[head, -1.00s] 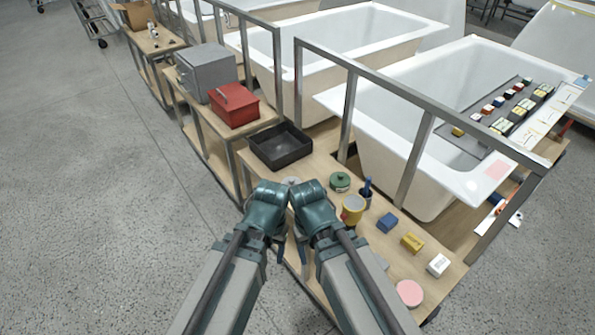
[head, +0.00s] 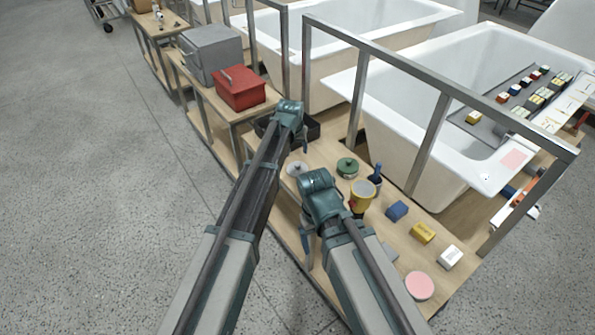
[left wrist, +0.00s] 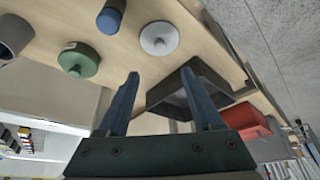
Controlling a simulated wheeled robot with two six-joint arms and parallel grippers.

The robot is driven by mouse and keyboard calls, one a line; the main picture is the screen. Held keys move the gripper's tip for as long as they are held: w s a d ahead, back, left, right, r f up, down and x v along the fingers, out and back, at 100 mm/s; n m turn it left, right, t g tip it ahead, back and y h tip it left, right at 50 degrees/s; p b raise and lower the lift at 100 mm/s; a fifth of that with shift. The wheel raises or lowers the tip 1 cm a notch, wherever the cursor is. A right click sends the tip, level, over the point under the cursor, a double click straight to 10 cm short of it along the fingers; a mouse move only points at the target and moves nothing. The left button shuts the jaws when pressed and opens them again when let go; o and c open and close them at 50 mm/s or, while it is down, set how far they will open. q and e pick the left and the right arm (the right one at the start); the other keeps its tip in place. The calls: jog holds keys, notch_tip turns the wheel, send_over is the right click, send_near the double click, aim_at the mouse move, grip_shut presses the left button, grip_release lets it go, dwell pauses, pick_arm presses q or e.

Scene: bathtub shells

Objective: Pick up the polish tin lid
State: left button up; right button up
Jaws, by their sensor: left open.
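Two round knobbed lids lie on the wooden bench: a pale grey one (head: 297,169) and a green one (head: 347,167). I cannot tell for certain which is the polish tin lid. In the left wrist view the grey lid (left wrist: 159,38) lies beyond the fingertips, roughly in line with the gap, and the green lid (left wrist: 79,60) is to its left. My left gripper (head: 303,143) is open and empty, above the bench near the black tray; its fingers also show in the left wrist view (left wrist: 160,76). My right gripper (head: 322,222) is near the bench's front edge; its jaws are unclear.
A black tray (head: 312,130) stands behind the left gripper. A yellow tin (head: 362,195), a dark blue bottle (head: 375,176), small blocks (head: 423,233) and a pink disc (head: 419,285) stand to the right. Metal posts and rails (head: 432,130) rise behind the bench.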

pick_arm(q)
jog(key=b, duration=0.6)
send_over(297, 164)
jog(key=s, duration=0.2)
notch_tip(297, 164, down, 7)
jog(key=shift+f, duration=0.1)
jog(key=b+x, duration=0.5)
jog(key=shift+s+a+f, duration=0.1)
jog(key=shift+s+f, duration=0.1)
jog(key=shift+r, duration=0.1)
grip_shut()
